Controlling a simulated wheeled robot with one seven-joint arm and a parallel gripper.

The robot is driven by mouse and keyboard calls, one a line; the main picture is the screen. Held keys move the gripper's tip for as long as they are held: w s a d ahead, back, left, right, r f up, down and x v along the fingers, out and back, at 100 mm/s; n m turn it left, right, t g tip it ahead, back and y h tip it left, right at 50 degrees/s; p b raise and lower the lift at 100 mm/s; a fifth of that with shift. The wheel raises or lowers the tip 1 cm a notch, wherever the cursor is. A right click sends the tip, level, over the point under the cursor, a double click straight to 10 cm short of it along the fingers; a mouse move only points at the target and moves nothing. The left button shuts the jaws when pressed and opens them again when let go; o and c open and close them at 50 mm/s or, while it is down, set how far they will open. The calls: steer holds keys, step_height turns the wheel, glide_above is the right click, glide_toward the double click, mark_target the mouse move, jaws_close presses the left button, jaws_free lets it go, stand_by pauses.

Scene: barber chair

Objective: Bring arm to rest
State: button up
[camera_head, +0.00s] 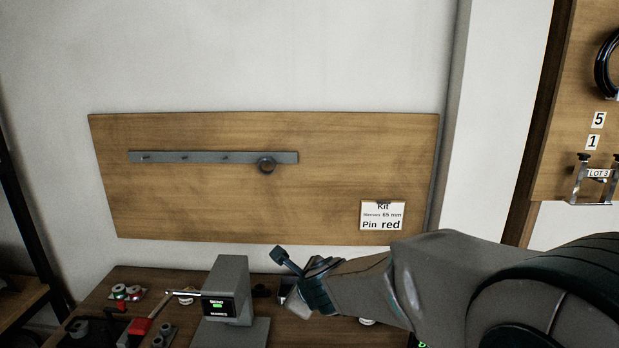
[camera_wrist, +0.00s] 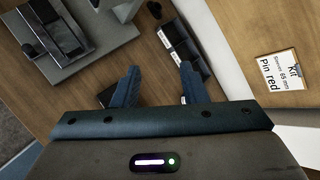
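My arm reaches in from the right in the head view, and my gripper (camera_head: 285,277) hangs over the workbench (camera_head: 130,278), just right of a grey device. In the wrist view my gripper (camera_wrist: 160,68) shows two dark blue fingers spread apart, with bench surface visible between them. I see nothing held.
The grey device (camera_head: 233,285) with a small lit display stands close left of my gripper. Small parts and a red piece (camera_head: 139,327) lie farther left. A wooden wall board (camera_head: 200,205) carries a hook rail (camera_head: 200,157) and a kit card (camera_head: 382,216).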

steer(key=s+d+n+g+h, duration=0.1)
steer(key=s+d+n+g, duration=0.1)
steer(key=s+d+n, duration=0.6)
steer(key=s+d+n+g+h+b, duration=0.1)
steer(key=s+d+n+g+h, duration=0.1)
steer(key=s+d+n, duration=0.7)
steer(key=s+n+g, duration=0.1)
steer(key=s+n, duration=0.5)
steer(key=shift+s+g+h, duration=0.2)
steer(key=shift+g+h, duration=0.1)
steer(key=shift+d+f, duration=0.1)
